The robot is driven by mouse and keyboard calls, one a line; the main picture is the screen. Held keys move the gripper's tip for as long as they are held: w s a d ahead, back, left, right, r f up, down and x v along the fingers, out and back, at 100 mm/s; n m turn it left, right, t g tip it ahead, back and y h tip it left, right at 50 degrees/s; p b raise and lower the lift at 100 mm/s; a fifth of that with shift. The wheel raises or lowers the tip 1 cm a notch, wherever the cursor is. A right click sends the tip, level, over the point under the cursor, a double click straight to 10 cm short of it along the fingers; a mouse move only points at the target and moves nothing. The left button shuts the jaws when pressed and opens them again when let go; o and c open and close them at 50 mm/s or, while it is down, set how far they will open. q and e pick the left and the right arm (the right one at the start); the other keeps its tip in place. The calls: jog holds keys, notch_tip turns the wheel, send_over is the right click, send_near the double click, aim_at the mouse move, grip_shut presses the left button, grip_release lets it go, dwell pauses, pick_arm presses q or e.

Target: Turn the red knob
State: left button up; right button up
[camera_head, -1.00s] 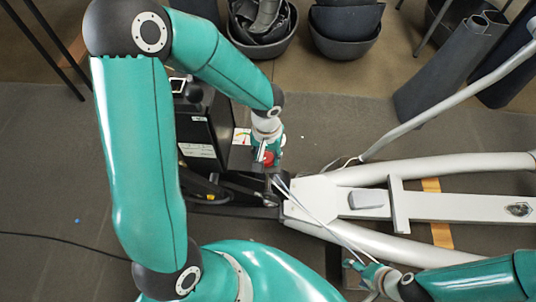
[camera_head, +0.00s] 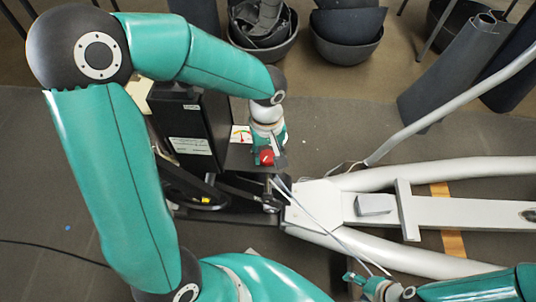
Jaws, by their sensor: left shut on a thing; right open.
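The red knob (camera_head: 266,157) shows at the side of my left gripper (camera_head: 268,162), in front of a small panel with a white and coloured label (camera_head: 241,134). My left gripper is shut at the knob, and its fingertips are partly hidden by the wrist and the knob. My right gripper (camera_head: 355,280) is open and empty at the bottom, right of centre, below the machine's grey frame.
The elliptical's grey frame (camera_head: 450,208) extends to the right, with a black housing (camera_head: 190,135) at left. Thin pale rods (camera_head: 325,228) cross its front. Dark bowls (camera_head: 347,30) and dark tubes (camera_head: 450,70) stand at the back.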

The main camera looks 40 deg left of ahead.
aim_at(268, 155)
pick_arm(q)
jog(key=shift+d, duration=0.1)
jog(key=o, duration=1.1)
jog(key=shift+o, duration=0.2)
jog(key=shift+r, duration=0.15)
notch_tip(268, 155, up, 12)
jog(key=shift+f, duration=0.2)
